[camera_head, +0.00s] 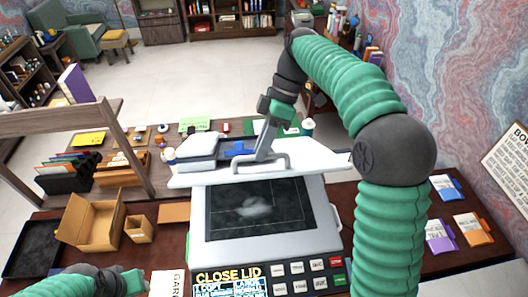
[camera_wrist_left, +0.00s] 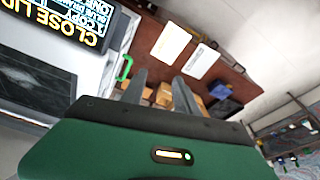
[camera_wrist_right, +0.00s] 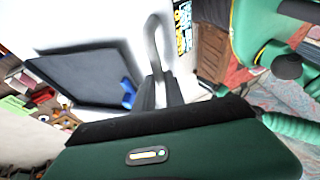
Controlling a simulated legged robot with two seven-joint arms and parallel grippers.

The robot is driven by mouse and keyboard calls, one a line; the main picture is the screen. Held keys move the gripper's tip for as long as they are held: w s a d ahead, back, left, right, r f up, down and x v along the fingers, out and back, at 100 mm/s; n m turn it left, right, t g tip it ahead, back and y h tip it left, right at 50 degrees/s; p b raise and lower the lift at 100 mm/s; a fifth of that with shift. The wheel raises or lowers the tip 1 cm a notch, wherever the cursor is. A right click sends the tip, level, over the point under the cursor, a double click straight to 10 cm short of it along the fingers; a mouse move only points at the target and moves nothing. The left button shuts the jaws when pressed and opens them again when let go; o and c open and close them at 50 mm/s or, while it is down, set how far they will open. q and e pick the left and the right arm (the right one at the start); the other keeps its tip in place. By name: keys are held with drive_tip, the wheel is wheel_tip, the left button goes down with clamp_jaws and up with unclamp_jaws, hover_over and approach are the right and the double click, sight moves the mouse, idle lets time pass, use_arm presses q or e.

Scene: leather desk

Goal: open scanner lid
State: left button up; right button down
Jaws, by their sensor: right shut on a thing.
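The scanner (camera_head: 197,215) stands on the desk with its dark glass (camera_head: 262,207) uncovered. Its white lid (camera_head: 318,158) is raised behind the glass. A screen (camera_head: 230,287) on its front reads "CLOSE LID". My right gripper (camera_head: 264,152) is shut on the lid's grey handle (camera_head: 285,158). In the right wrist view the handle loop (camera_wrist_right: 153,35) reaches between the fingertips (camera_wrist_right: 158,75). My left gripper (camera_head: 138,283) is low at the left of the scanner. In the left wrist view its fingers (camera_wrist_left: 160,78) are apart with nothing between them.
Cardboard boxes (camera_head: 92,222) and a black tray (camera_head: 30,250) lie left of the scanner. A wooden shelf (camera_head: 60,118) stands at the far left. Coloured packets (camera_head: 467,228) lie on the desk at the right. A button panel (camera_head: 305,277) sits at the scanner's front.

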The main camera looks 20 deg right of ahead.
use_arm(q)
drive_tip(key=shift+s, duration=0.1)
drive_tip(key=shift+c, duration=0.5)
drive_tip(key=shift+w+d+r+m, duration=0.15)
drive_tip(key=shift+w+d+m, duration=0.15)
drive_tip(key=shift+m, duration=0.1)
drive_tip(key=shift+c, duration=1.2)
drive_tip(key=d+m, duration=0.1)
drive_tip(key=m, duration=0.1)
drive_tip(key=w+d+r+m, duration=0.1)
drive_tip(key=d+m, duration=0.1)
drive_tip(key=w+d+r+m, duration=0.1)
drive_tip(key=d+m, duration=0.1)
drive_tip(key=shift+d+m, duration=0.2)
drive_tip(key=shift+m, duration=0.1)
clamp_jaws()
drive_tip(key=s+d+r+m+t+h, duration=0.1)
drive_tip(key=s+d+r+m, duration=0.1)
drive_tip(key=d+r+m, duration=0.65)
drive_tip(key=s+d+r+m+t, duration=0.2)
drive_tip(key=d+r+m, duration=0.1)
drive_tip(key=d+m, duration=1)
drive_tip(key=s+d+r+m+t+h, duration=0.1)
drive_tip(key=s+d+r+m, duration=0.1)
drive_tip(key=d+r+m, duration=0.6)
drive_tip(key=w+d+f+m, duration=0.2)
drive_tip(key=w+d+f, duration=0.25)
drive_tip(key=f, duration=0.55)
drive_tip(key=shift+w+r, duration=1.5)
drive_tip(key=shift+r, duration=0.3)
